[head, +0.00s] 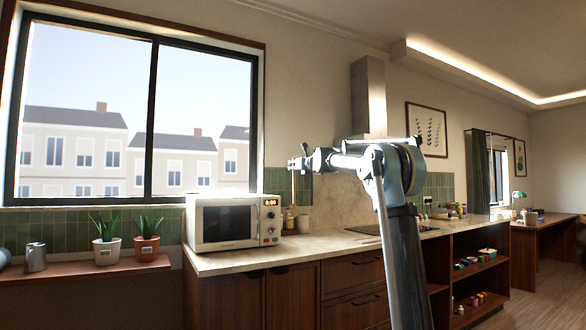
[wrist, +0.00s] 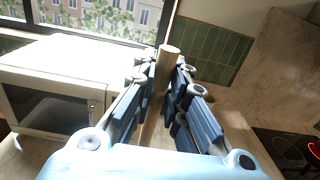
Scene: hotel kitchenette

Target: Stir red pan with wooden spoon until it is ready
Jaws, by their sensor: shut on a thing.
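My gripper (head: 300,163) is shut on the wooden spoon (wrist: 160,88) and holds it by its round handle, between the blue-grey finger pads in the wrist view. In the head view the spoon is a thin, pale, upright stick (head: 293,186) beside the microwave's right side. The spoon's lower end is hidden, and I cannot tell whether it touches the counter. A red arc shows on the black cooktop (wrist: 282,150) at the wrist view's right edge.
A white microwave (head: 228,222) stands at the left of the counter (head: 325,246), close to my gripper. The cooktop lies farther right under the range hood (head: 368,97). Two potted plants (head: 107,250) stand on a shelf at left. Counter between microwave and cooktop looks mostly clear.

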